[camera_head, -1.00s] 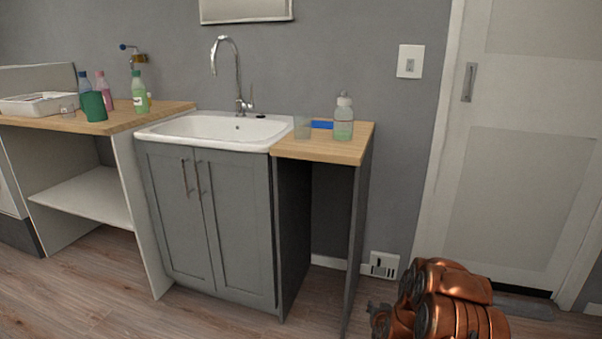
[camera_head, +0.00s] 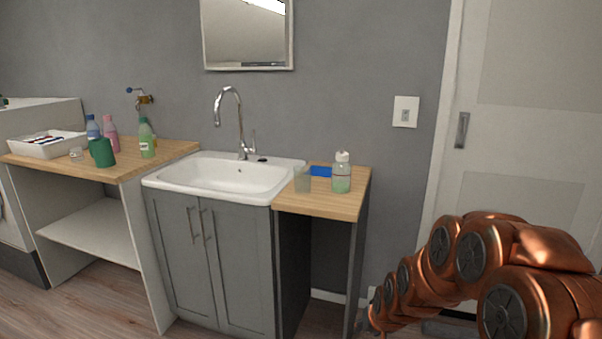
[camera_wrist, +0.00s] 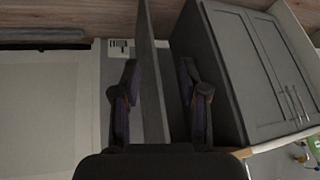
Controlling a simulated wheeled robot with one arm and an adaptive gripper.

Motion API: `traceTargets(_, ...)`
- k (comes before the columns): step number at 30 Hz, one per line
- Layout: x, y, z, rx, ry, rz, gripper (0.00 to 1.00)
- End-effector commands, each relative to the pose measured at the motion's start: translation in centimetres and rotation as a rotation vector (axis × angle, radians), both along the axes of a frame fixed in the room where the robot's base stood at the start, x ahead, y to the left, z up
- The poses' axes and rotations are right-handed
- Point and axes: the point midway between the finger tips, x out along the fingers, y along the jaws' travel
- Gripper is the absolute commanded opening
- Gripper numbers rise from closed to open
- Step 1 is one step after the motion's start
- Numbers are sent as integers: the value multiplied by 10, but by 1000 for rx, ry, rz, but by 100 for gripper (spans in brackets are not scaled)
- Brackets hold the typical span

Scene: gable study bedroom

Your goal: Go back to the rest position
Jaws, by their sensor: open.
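My copper-coloured arm (camera_head: 470,255) is folded at the lower right of the head view, in front of the white door. My gripper (camera_wrist: 160,85) shows in the wrist view with its two dark fingers spread apart and nothing between them. Behind the fingers, the wrist view shows the upright side panel (camera_wrist: 151,70) of the small counter and the grey sink cabinet (camera_wrist: 262,70), upside down. In the head view the gripper's fingers cannot be made out.
The small wooden counter (camera_head: 325,204) holds a soap bottle (camera_head: 341,178), a clear cup (camera_head: 302,181) and a blue item (camera_head: 321,171). The white sink (camera_head: 225,176) is beside it. The left worktop (camera_head: 128,166) holds bottles, a green cup (camera_head: 102,152) and a white tray (camera_head: 45,149).

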Motion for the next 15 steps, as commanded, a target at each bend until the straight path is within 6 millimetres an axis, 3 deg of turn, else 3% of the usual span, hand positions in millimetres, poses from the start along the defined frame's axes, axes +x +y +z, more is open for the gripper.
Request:
traceTargets(1,-12,1,28,-5,18,10,44)
traceTargets(8,-80,4,95,-26,147,46,44)
traceTargets(15,-161,2,159,-53,290,71,44)
